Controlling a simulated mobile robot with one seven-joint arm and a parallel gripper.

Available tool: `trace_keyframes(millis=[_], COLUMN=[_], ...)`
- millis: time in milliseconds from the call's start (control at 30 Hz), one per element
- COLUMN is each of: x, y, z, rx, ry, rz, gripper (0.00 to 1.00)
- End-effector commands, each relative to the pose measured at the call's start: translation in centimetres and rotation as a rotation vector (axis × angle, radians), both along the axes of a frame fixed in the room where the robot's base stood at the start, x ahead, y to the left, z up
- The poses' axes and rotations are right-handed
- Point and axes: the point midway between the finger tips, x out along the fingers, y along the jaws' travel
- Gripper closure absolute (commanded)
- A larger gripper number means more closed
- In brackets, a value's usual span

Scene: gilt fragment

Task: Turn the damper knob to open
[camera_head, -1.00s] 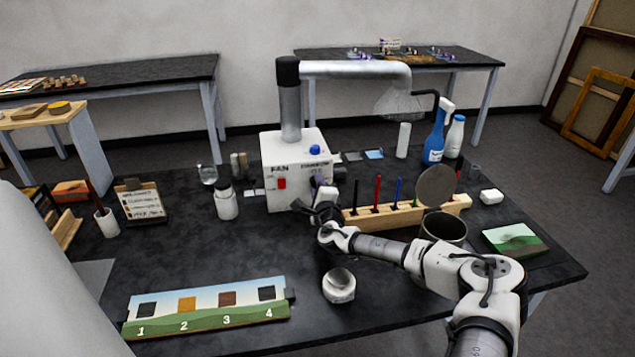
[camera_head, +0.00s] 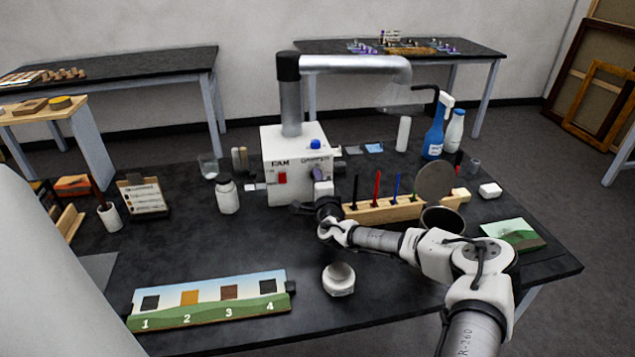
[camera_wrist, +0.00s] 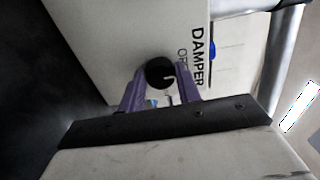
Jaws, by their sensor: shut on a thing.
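The white fan box (camera_head: 285,190) stands on the black table, with a red switch (camera_head: 282,178) under the word FAN and a blue button (camera_head: 315,144) on top. The damper knob (camera_wrist: 159,72) is a round black knob with a pale mark, below the word DAMPER in the wrist view. My gripper (camera_wrist: 160,85) has purple fingers on both sides of the knob and is shut on it. In the head view my gripper (camera_head: 318,176) is at the right part of the box's front and hides the knob. Some lettering beside the knob is partly covered.
A wooden rack (camera_head: 385,209) with several coloured sticks stands right of the box, close to my arm. A dark can (camera_head: 441,219) is behind my forearm. A white jar (camera_head: 227,196) stands left of the box. A round white pot (camera_head: 339,279) and a numbered panel (camera_head: 210,302) lie in front.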

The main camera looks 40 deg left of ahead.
Motion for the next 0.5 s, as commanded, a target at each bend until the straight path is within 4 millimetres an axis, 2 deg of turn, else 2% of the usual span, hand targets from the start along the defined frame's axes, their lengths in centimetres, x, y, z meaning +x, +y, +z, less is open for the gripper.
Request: trace_keyframes(millis=[33,67,200,500], x=[0.01,0.01,0.00,-0.06], y=[0.03,0.03,0.02,-0.09], z=[0.08,0.08,0.06,0.00], rx=[0.000,0.000,0.000,0.000], ry=[-0.003,-0.003,-0.001,0.000], rz=[0.000,0.000,0.000,0.000], gripper=[0.90,0.63,0.46,0.46])
